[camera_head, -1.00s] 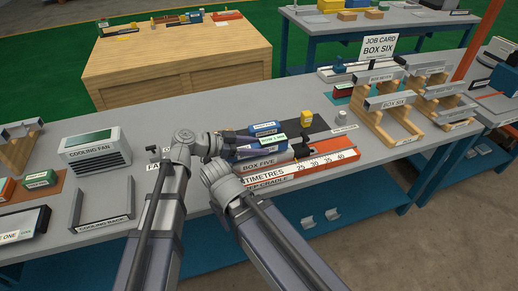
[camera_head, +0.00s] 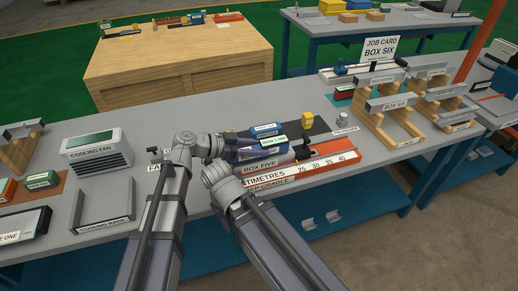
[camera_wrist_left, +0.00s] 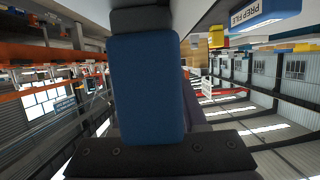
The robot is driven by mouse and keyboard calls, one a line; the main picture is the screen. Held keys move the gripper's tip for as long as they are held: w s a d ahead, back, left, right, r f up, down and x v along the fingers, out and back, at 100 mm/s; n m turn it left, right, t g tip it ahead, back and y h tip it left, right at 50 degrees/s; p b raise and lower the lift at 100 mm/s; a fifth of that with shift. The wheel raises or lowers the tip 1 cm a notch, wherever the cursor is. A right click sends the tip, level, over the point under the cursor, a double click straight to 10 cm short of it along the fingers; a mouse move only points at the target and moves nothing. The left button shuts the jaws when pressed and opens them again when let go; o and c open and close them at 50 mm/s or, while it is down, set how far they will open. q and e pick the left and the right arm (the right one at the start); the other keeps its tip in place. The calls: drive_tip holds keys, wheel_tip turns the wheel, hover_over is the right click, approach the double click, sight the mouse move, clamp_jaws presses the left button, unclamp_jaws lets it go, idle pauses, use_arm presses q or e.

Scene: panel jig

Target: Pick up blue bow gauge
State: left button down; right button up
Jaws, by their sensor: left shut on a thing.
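The blue bow gauge (camera_head: 262,153) is in the head view on the middle of the bench, just right of my left gripper (camera_head: 226,147). A tilted label with green covers part of it. In the left wrist view a blue block (camera_wrist_left: 147,85), which looks like the gauge, fills the middle between dark jaw parts. My left gripper is shut on it. Its fingertips are hard to make out in the head view. My right gripper (camera_head: 212,172) is low beside the left one; its fingers are hidden.
A blue block labelled prep file (camera_wrist_left: 262,12) is close by in the left wrist view. A yellow block (camera_head: 308,121) stands on the dark mat. The centimetre scale (camera_head: 310,172) lies in front. Wooden racks (camera_head: 388,125) stand right and a cooling fan box (camera_head: 95,150) left.

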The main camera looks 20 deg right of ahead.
sight(258, 147)
use_arm(q)
drive_tip(key=shift+r, duration=0.2)
wheel_tip(258, 147, up, 10)
drive_tip(key=p, duration=1)
drive_tip(key=shift+f, duration=0.1)
